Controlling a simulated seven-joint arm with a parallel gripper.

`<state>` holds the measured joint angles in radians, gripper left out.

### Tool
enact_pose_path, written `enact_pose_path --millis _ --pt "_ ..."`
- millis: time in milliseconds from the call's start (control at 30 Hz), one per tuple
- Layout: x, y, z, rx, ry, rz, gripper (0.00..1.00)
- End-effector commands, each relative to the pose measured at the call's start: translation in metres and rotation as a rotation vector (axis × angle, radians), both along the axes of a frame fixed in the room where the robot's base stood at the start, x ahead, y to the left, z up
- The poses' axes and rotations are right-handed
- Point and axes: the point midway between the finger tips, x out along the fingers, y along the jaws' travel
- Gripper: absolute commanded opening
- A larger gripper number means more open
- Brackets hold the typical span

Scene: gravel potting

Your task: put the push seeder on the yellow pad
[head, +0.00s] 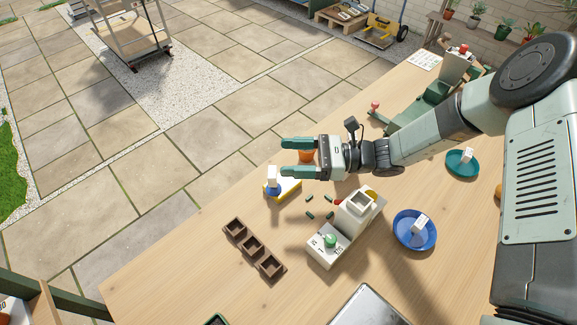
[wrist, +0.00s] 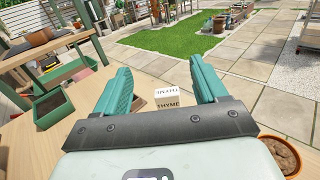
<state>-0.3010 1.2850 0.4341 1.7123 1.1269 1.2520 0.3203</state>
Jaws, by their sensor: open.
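A yellow pad (head: 290,187) lies on the wooden table, left of the middle in the head view. A small piece with a white block top and blue base (head: 272,180), which looks like the push seeder, stands at the pad's left end. I cannot tell whether it is fully on the pad. In the wrist view a white block marked THYME (wrist: 167,98) shows beyond and between the fingers; it appears to be the same piece. My gripper (head: 284,157) is open and empty, above and apart from the pad, its fingers pointing left in the head view.
A white device with a green knob (head: 330,241), a blue dish (head: 415,243), a brown cell tray (head: 252,247) and several small green pieces (head: 310,198) lie nearby. A terracotta pot (head: 306,156) is close behind the fingers.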

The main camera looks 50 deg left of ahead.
Motion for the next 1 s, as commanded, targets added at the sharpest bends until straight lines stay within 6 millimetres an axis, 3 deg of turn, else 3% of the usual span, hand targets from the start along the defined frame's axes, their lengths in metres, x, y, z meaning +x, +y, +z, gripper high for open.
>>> enact_pose_path --millis 100,467,567,767,1000 --pt "0.000 0.000 0.012 0.001 -0.001 0.000 0.72" --pt "0.000 -0.001 0.019 -0.001 -0.009 0.003 0.72" --pt "0.006 -0.009 0.030 -0.003 -0.071 0.021 0.72" --pt "0.028 -0.057 0.078 -0.040 -0.391 0.115 0.72" --pt "0.048 -0.141 0.143 -0.140 -0.833 0.232 0.72"
